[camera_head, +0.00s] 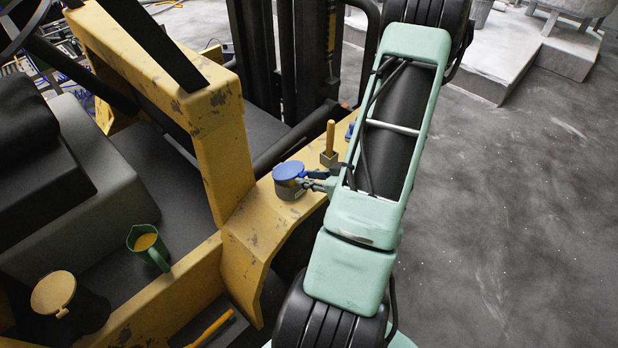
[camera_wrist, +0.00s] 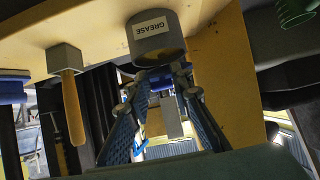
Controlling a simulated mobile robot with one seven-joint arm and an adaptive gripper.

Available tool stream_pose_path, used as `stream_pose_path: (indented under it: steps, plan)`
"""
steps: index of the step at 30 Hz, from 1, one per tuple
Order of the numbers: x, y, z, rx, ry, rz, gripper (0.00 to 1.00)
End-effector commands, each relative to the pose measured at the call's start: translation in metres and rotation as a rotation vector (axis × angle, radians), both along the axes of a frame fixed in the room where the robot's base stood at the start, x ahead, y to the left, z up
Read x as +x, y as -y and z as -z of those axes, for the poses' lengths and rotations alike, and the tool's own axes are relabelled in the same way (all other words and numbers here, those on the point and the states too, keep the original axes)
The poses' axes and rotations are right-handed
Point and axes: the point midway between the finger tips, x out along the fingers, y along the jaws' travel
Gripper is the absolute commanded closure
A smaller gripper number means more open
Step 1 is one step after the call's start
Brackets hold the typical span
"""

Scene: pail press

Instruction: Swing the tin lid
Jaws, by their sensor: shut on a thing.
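The grease tin (camera_head: 290,192) is a grey cylinder standing on the yellow ledge. Its blue lid (camera_head: 288,170) sits over the mouth, with a yellowish patch showing below the lid. In the wrist view the tin (camera_wrist: 151,24) bears a GREASE label, and its brownish mouth shows in part. The blue lid (camera_wrist: 160,84) appears there as a narrow piece between the fingers. My gripper (camera_head: 309,181) reaches in from the right at the tin's side. In the wrist view my gripper (camera_wrist: 158,78) is shut on the lid's edge; the exact contact is partly hidden.
A wooden-handled tool (camera_head: 329,139) stands on the ledge close behind the tin. A green jug (camera_head: 148,246) with yellow contents and a dark pail (camera_head: 85,312) with a tan top are at lower left. A yellow post (camera_head: 219,140) rises left of the tin. Open floor lies right.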

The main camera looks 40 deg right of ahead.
Motion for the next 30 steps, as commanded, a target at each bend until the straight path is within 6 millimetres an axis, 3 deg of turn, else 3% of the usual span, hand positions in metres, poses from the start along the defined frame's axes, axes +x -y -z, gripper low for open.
stream_pose_path:
  steps: [9, 21, 29, 30]
  plan:
    - [-0.009, 0.001, 0.031, 0.002, -0.005, 0.002, 0.95]
    - [-0.010, 0.001, 0.033, 0.001, -0.005, 0.001, 0.95]
    - [-0.011, 0.000, 0.049, 0.001, -0.005, 0.001, 0.95]
    - [-0.011, 0.000, 0.048, 0.001, -0.005, 0.001, 0.78]
